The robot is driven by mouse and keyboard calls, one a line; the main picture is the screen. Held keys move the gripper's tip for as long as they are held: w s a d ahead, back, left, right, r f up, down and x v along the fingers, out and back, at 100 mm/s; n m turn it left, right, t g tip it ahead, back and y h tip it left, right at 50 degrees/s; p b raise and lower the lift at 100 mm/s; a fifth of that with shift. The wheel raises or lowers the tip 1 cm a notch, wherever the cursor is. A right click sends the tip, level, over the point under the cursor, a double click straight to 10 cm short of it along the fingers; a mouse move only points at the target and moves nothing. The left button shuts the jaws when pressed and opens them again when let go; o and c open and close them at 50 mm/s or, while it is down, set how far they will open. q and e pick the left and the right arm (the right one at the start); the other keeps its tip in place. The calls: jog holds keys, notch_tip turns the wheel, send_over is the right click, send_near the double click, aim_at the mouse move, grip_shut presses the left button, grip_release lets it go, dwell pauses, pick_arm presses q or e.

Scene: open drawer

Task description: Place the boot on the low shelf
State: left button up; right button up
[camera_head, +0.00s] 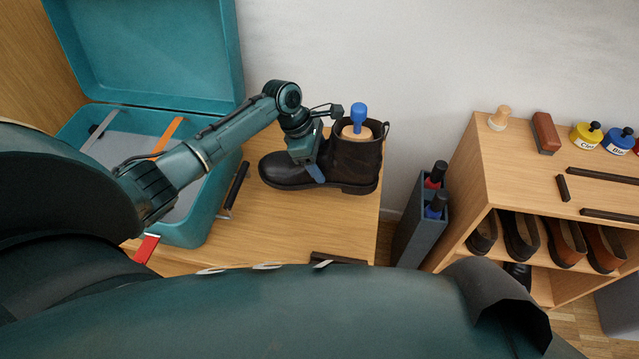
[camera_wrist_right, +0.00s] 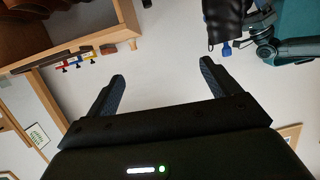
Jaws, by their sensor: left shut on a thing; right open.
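The boot (camera_head: 352,165) is dark brown leather and stands upright on the wooden tabletop, toe to the left. A shoe tree with a blue knob (camera_head: 358,117) sticks out of its top. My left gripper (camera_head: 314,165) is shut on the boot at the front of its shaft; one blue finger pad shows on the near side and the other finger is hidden. The boot also shows upside down in the right wrist view (camera_wrist_right: 222,20). My right gripper (camera_wrist_right: 160,88) is open and empty, away from the boot. The wooden shoe rack (camera_head: 458,225) stands at the right; its low shelf is mostly hidden.
The rack's upper compartment holds several brown shoes (camera_head: 566,243). Its top carries a brush (camera_head: 545,132), polish tins (camera_head: 586,135) and dark bars. A narrow grey holder (camera_head: 418,225) with bottles stands between table and rack. An open teal case (camera_head: 225,190) lies left of the boot.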

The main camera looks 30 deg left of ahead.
pick_arm(q)
notch_tip(320, 180, down, 6)
jog(key=shift+f+b, duration=0.1)
jog(key=shift+b, duration=0.95)
jog(key=shift+w, duration=0.1)
pick_arm(e)
jog(key=f, duration=0.2)
jog(key=a+n, duration=0.1)
jog(key=shift+w+f, duration=0.3)
jog(key=shift+f, duration=0.1)
pick_arm(q)
jog(key=o, duration=1.1)
jog(key=shift+f, duration=0.1)
jog(key=o, duration=0.4)
pick_arm(e)
jog(key=shift+s, duration=0.1)
